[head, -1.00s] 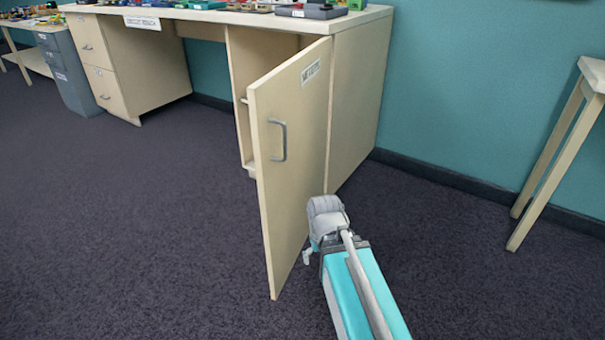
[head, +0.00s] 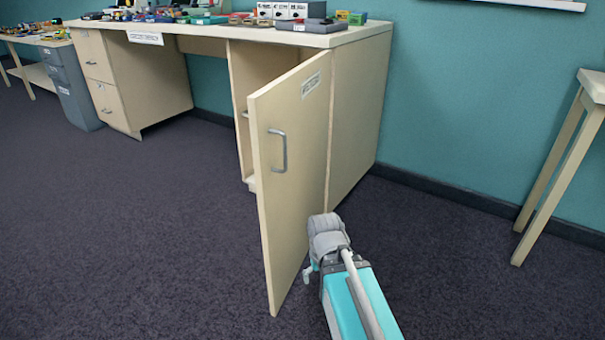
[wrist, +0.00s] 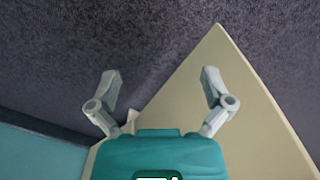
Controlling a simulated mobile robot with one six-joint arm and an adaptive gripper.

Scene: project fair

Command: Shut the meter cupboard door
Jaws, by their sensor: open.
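The meter cupboard door (head: 297,170) is cream, with a grey bar handle (head: 278,150) and a small white label. It stands wide open, swung out from the cupboard (head: 358,115) at the right end of the desk. My gripper (head: 307,272) is low on the right of the door, on the face with the handle, close to its lower part. I cannot tell whether it touches. In the wrist view my gripper (wrist: 160,92) has its two fingers spread with nothing between them, and the cream door panel (wrist: 235,110) shows behind the right finger.
The desk top (head: 335,38) holds several small boxes and devices. A cream table (head: 560,160) stands at right by the teal wall. Dark carpet (head: 130,230) is clear in front.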

